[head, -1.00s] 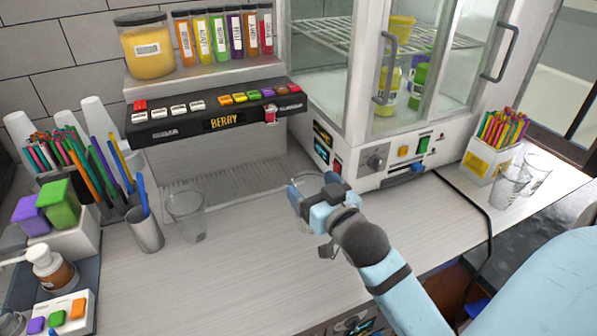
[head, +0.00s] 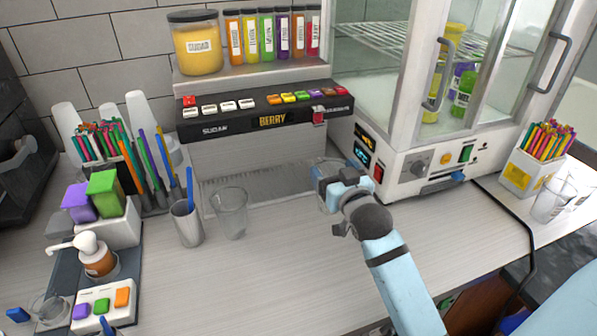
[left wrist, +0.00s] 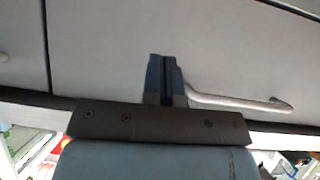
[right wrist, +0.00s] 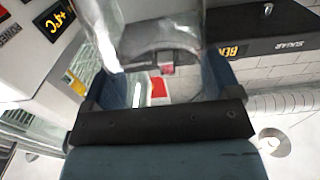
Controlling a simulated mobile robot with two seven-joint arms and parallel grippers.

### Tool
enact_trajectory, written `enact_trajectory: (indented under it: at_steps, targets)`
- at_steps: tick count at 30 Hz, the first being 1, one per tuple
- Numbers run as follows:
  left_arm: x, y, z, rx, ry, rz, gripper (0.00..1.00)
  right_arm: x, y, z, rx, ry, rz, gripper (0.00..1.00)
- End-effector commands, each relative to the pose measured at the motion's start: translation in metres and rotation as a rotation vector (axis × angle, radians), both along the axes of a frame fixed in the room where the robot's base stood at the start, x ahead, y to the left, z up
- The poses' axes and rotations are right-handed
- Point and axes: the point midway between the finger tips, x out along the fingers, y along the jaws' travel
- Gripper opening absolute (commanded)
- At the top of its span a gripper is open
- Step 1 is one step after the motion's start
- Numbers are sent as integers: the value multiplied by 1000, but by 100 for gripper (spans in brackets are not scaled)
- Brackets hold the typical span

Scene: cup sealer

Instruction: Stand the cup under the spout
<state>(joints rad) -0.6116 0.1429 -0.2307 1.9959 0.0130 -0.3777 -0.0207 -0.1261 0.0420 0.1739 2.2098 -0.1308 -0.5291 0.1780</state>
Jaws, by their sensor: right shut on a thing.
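My right gripper (head: 328,183) is shut on a clear cup (right wrist: 160,35), at the right front corner of the dispenser (head: 262,122) in the head view. Only part of the cup shows in the head view, behind the fingers. The small red spout (head: 319,115) is on the right of the dispenser's front. The cup is below it and slightly to its right; I cannot tell whether the cup touches the surface. The grated drip area (head: 270,185) lies under the dispenser. My left gripper (left wrist: 166,80) shows only in the left wrist view, its fingers together and empty.
A glass-doored cabinet (head: 400,150) stands close on the right. The front middle of the counter (head: 255,280) is clear.

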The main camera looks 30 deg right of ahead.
Motion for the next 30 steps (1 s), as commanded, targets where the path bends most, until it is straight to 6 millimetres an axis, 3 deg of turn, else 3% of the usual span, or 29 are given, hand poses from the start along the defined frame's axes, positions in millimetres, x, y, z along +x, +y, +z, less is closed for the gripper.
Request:
enact_trajectory:
  at_steps: [19, 24, 30]
  targets:
    - [-3, -4, 17, -7, 7, -2, 0, 154, -39, 2, 1, 1, -3, 51]
    - [-3, -4, 18, -6, 7, -1, 0, 174, -43, 1, 1, 0, -3, 51]
    - [-3, -3, 21, -5, 7, -1, 0, 176, -44, -12, 3, 2, -2, 51]
